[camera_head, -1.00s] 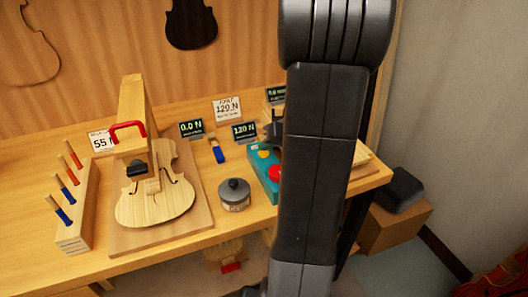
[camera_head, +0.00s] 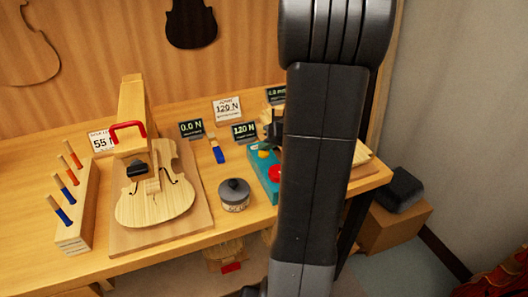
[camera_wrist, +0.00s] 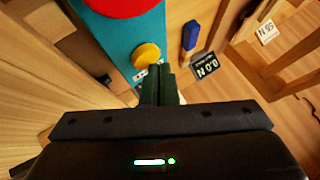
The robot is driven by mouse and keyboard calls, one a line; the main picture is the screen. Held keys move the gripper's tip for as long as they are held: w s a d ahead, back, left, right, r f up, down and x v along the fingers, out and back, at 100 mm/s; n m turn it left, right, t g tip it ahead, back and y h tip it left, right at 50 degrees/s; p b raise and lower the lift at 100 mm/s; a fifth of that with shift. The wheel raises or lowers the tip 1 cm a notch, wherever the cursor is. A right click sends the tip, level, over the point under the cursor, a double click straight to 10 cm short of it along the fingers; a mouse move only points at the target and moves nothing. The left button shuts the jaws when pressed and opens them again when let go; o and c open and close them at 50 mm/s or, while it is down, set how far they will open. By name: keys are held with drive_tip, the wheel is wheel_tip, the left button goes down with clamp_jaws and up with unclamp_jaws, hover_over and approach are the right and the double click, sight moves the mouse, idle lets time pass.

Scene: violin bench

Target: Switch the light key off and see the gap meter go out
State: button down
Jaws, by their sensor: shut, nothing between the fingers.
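A teal box (camera_head: 258,172) stands on the bench, partly behind my arm, with a red button (camera_head: 275,173) and a yellow knob (camera_head: 263,154). I cannot tell for sure which part is the light key. My gripper (camera_head: 272,128) is over the far end of the box. In the wrist view its dark fingers (camera_wrist: 158,73) are together and empty, close beside the yellow knob (camera_wrist: 146,54); contact is unclear. A small pale labelled patch (camera_wrist: 140,75) lies partly behind the fingertips. A small lit display (camera_head: 276,93), probably the gap meter, shows green text, partly hidden by my arm.
A violin body (camera_head: 155,200) lies on a board at left, beside a rack of handled tools (camera_head: 75,225).

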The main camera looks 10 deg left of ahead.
sight(267, 154)
drive_tip(key=shift+f, duration=0.15)
drive_tip(key=shift+f+b, duration=0.35)
drive_tip(key=shift+b, duration=0.45)
drive_tip(key=shift+r, duration=0.55)
drive_tip(key=shift+r+p, duration=1.5)
drive_tip(key=shift+r, duration=1.5)
drive_tip(key=shift+f, duration=0.1)
